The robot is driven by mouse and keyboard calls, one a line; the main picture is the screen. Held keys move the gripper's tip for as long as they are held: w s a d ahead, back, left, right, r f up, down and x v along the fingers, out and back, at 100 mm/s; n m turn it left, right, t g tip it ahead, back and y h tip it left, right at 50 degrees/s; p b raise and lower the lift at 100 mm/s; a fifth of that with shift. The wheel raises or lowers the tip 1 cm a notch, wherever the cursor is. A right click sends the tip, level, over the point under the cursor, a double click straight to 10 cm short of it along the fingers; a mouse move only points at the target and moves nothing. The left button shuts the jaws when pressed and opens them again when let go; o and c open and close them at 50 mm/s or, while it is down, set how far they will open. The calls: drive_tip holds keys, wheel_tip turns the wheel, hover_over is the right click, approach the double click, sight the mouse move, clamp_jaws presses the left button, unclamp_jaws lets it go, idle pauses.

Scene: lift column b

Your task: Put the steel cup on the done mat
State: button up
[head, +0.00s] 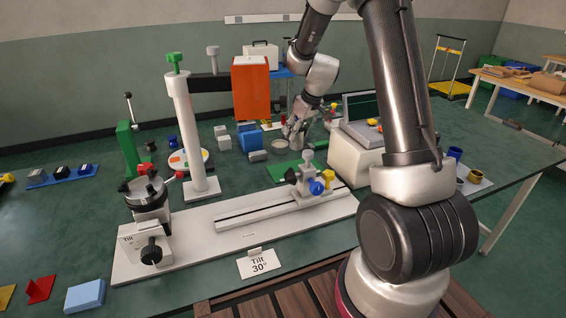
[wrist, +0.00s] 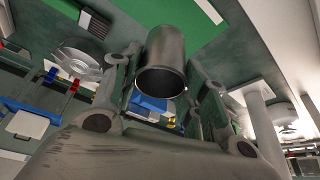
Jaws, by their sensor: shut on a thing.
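A steel cup (wrist: 163,55) is between the two fingers of my gripper (wrist: 168,72) in the wrist view, with its open rim towards the camera. My gripper is shut on it. In the head view my gripper (head: 295,128) is over the far middle of the bench; the cup is too small and covered there to make out well. A green mat (head: 281,173) lies just in front of the gripper, partly hidden behind the slide fixture. A green patch with a pale edge (wrist: 189,12) also shows beyond the cup in the wrist view. No mat label is readable.
A white tilt fixture (head: 240,229) with a post and orange panel (head: 251,88) stands in front. A pale box-shaped machine (head: 354,160) is right of the gripper. Blue and grey blocks (head: 250,138) stand to its left.

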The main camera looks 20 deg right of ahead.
sight(302, 141)
wheel_tip(302, 141, down, 9)
drive_tip(key=shift+f, duration=0.15)
idle(0.4)
drive_tip(key=o, duration=1.1)
drive_tip(key=shift+f, duration=0.1)
drive_tip(key=v, duration=1.2)
drive_tip(key=shift+a, duration=0.1)
drive_tip(key=s+a+r+m, duration=0.1)
drive_tip(key=s+a+r, duration=0.2)
drive_tip(key=s+r, duration=1.1)
drive_tip(key=s+r+m+h, duration=0.1)
drive_tip(key=s+r+m, duration=0.2)
drive_tip(key=s, duration=1.5)
drive_tip(key=shift+d+r+h, duration=0.3)
drive_tip(key=shift+r+h, duration=0.1)
